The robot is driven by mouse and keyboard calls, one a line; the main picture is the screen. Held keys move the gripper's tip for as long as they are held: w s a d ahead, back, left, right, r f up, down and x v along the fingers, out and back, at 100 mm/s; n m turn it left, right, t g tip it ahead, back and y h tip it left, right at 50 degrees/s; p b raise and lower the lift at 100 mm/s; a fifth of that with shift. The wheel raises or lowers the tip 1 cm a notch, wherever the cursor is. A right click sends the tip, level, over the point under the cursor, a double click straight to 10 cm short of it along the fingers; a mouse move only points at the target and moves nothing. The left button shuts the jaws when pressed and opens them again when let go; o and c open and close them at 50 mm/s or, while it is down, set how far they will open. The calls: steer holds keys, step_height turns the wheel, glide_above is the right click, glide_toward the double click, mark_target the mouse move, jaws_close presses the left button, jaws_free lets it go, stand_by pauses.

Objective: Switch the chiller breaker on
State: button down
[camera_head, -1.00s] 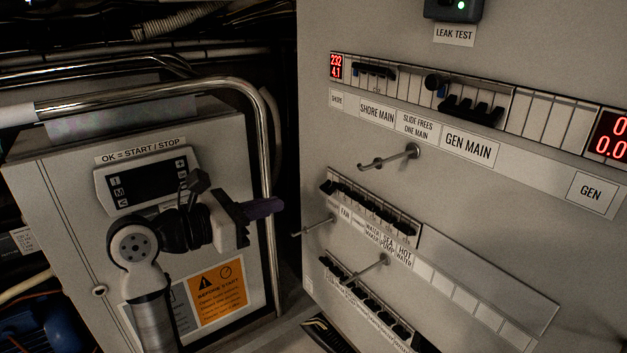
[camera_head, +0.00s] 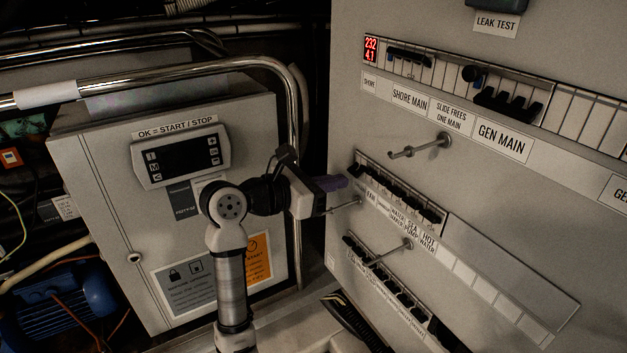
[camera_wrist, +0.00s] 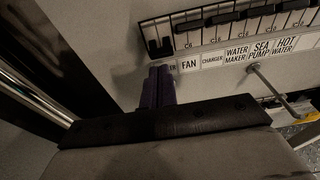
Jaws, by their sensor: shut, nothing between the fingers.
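The upper small breaker row (camera_head: 400,190) runs along the grey panel in the head view. In the wrist view, its leftmost breaker (camera_wrist: 158,47) has its black lever lower than its neighbours' levers (camera_wrist: 222,19). The label below that breaker is mostly hidden by my fingers; only its last letters show, left of the FAN label (camera_wrist: 189,64). My gripper (camera_head: 338,183) has purple fingers, shut and empty, at the left end of this row. In the wrist view the fingertips (camera_wrist: 160,70) lie just below the leftmost breaker; whether they touch the panel I cannot tell.
A metal rod (camera_head: 420,145) juts from the panel above the row, and another (camera_head: 390,252) below it. A lower breaker row (camera_head: 385,285) sits underneath. A chrome rail (camera_head: 294,110) and a cabinet with a display (camera_head: 180,160) stand left.

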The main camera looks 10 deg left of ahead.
steer(key=shift+x, duration=1.15)
